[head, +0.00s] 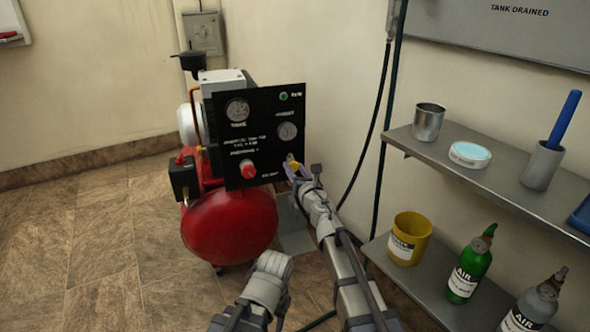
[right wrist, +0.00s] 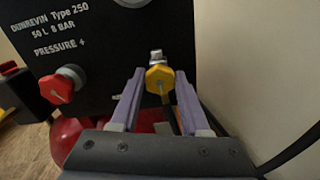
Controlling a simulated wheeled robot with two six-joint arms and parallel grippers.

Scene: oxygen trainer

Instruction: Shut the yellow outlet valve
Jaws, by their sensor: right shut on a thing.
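The yellow outlet valve (right wrist: 160,78) is a small faceted yellow knob on a metal stem at the lower right of the black panel (right wrist: 110,40). In the head view it is a small yellow spot (head: 291,160), partly hidden by my right gripper (head: 297,170). In the right wrist view the purple fingers of my right gripper (right wrist: 161,76) stand on either side of the yellow knob, shut on it.
The panel (head: 262,135) carries gauges and a red knob (head: 247,168), and sits on a red compressor tank (head: 230,225). A wall is close on the right. Shelves (head: 480,175) hold a metal cup, a yellow mug (head: 409,240) and bottles. Floor is free on the left.

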